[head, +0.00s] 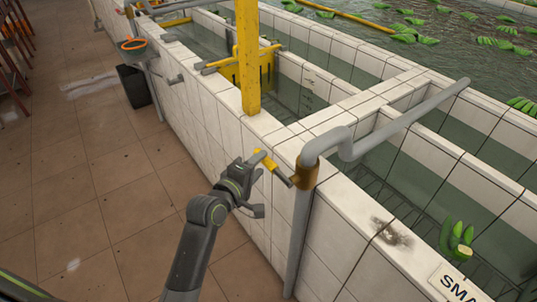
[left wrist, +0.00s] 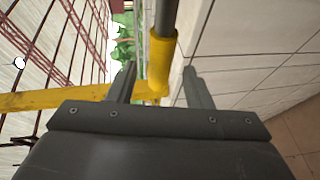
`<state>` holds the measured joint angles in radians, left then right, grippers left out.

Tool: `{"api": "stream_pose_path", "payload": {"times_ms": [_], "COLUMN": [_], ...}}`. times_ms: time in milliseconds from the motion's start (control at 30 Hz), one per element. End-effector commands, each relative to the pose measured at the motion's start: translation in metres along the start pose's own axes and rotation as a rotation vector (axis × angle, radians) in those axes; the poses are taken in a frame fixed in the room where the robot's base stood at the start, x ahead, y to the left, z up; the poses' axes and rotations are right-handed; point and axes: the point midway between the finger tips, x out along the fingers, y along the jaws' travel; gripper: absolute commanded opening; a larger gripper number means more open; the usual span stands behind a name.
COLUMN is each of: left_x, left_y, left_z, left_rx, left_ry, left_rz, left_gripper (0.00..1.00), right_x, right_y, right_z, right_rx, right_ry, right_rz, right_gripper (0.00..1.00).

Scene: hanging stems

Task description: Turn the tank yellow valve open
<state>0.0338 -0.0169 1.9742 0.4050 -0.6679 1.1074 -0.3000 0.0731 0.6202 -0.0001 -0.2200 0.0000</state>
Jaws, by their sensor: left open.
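The yellow valve handle (head: 268,164) is a short yellow grip on a grey rod. The rod runs to a brass-coloured valve body (head: 305,176) on the grey pipe beside the tiled tank wall. My left gripper (head: 257,184) is open right at the handle, on its aisle side. My right gripper is not in view.
The grey pipe (head: 393,123) bends over the tiled tank wall (head: 225,101). A yellow post (head: 248,60) rises from the wall beyond the valve. Water basins lie right. The brown floor (head: 85,180) is mostly clear.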

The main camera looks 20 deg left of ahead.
Motion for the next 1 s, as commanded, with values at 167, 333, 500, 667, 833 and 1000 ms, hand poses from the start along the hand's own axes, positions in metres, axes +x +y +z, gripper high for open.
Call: {"api": "stream_pose_path", "payload": {"times_ms": [167, 333, 500, 667, 833, 1000], "left_x": [0.029, 0.047, 0.056, 0.057, 0.057, 0.057], "left_y": [0.001, 0.001, 0.000, 0.000, 0.000, 0.000], "left_z": [0.000, 0.000, 0.000, 0.000, 0.000, 0.000], "left_rx": [0.000, 0.001, 0.001, 0.001, 0.001, 0.001], "left_ry": [-0.001, -0.001, 0.000, 0.000, 0.000, 0.000], "left_rz": [0.000, 0.000, 0.000, 0.000, 0.000, 0.000], "left_gripper": [0.46, 0.46, 0.46, 0.46, 0.42, 0.20], "right_x": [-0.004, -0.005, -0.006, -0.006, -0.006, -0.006], "right_y": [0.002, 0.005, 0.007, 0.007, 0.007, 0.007], "right_z": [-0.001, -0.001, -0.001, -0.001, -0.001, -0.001], "right_rx": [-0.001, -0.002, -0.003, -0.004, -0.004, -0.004], "right_ry": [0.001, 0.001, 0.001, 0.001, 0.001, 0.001], "right_rz": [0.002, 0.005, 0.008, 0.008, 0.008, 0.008], "right_gripper": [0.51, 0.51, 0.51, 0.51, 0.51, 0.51]}}
